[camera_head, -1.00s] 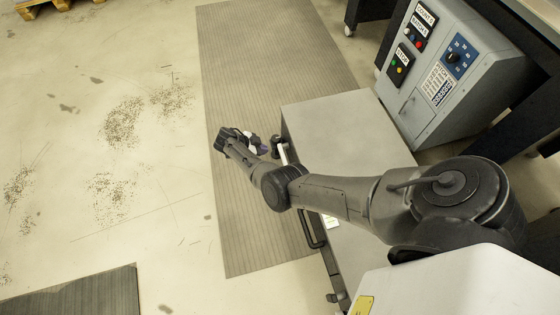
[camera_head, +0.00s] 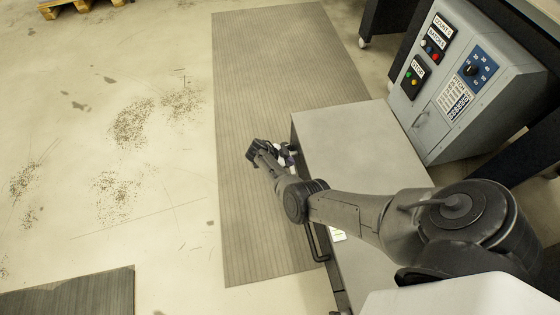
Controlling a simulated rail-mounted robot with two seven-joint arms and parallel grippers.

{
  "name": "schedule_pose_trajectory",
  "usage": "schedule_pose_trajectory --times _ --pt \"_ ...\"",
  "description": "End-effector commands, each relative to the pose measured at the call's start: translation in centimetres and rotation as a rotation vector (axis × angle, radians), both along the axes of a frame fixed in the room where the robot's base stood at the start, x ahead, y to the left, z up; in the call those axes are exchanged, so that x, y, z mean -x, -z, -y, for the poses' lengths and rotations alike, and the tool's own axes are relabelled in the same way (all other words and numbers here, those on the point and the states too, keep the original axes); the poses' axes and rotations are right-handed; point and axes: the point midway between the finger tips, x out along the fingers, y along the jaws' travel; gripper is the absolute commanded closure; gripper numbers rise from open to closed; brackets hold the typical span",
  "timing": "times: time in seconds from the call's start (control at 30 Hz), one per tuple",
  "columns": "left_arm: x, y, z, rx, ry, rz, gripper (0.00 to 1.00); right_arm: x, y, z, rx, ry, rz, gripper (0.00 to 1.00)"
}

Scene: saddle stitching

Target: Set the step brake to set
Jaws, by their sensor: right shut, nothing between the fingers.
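The grey step (camera_head: 350,140) stands on the ribbed floor mat, below and left of the control cabinet. A small lever with a dark knob (camera_head: 291,148), seemingly the step brake, is at the step's left side near its far corner. My right gripper (camera_head: 258,150) is shut and empty, just left of this lever. The gripper and wrist cover part of the lever, so its setting and any contact cannot be told. My right arm reaches across the step from the lower right. My left gripper is not in view.
A black handle (camera_head: 316,245) sticks out from the step's left side. The grey control cabinet (camera_head: 480,80) with buttons and a dial stands at the upper right.

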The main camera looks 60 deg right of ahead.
Motion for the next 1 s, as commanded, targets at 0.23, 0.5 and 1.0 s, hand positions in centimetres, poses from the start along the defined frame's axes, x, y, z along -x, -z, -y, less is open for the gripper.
schedule_pose_trajectory --times 0.23,0.5,1.0 --pt "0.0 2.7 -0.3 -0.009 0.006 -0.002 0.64 -0.1 3.1 -0.1 -0.001 -0.001 0.000 1.00" --pt "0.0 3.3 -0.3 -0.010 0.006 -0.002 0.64 -0.1 3.9 -0.1 -0.001 -0.001 0.001 1.00" --pt "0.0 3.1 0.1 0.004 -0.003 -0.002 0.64 0.2 4.0 -0.3 0.005 -0.001 0.005 1.00"
